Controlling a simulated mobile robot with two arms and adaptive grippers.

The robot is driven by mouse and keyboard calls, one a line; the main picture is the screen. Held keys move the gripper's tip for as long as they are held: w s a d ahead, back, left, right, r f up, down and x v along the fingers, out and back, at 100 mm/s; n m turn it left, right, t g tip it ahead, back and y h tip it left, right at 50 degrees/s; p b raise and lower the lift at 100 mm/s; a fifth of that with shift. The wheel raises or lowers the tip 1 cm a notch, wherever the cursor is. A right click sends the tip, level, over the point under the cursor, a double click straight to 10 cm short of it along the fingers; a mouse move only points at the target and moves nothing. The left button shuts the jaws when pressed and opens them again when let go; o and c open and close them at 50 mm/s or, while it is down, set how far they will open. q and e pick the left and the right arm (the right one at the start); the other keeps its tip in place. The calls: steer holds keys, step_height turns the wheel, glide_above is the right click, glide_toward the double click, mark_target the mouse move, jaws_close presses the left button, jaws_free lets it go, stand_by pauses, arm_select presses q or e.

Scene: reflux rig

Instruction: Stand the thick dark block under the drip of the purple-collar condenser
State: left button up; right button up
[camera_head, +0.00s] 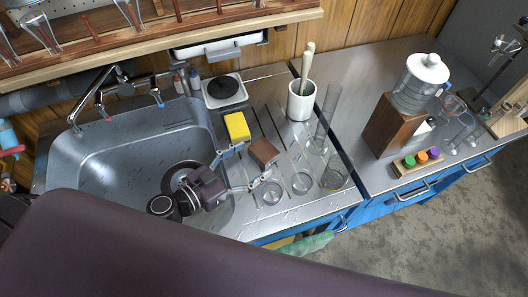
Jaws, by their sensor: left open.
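A small brown block (263,152) lies on the ribbed drainboard right of the sink. It is the only loose dark block I can make out. My left gripper (255,164) comes in over the sink with its fingers spread. The fingertips are close to the block's left and front sides; I cannot tell whether they touch it. No condenser with a purple collar can be made out. A stand with clamps and glassware (505,45) is at the far right, partly cut off by the frame. My right gripper is not in view.
A yellow sponge (237,127) is just behind the block. Glass beakers (302,183) stand in front and to the right. A white crock (301,101) is behind. A wooden stand (390,125) bears a water jug (420,84) on the right counter, beside a coloured-stopper rack (418,163).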

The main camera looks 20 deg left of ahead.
mark_target(264, 150)
arm_select(q)
steer(key=x, duration=0.5)
steer(key=shift+w+r, duration=0.1)
steer(key=shift+r, duration=0.15)
steer(key=c, duration=1.2)
steer(key=shift+r, duration=0.1)
steer(key=shift+c, duration=1)
steer(key=shift+r, duration=0.1)
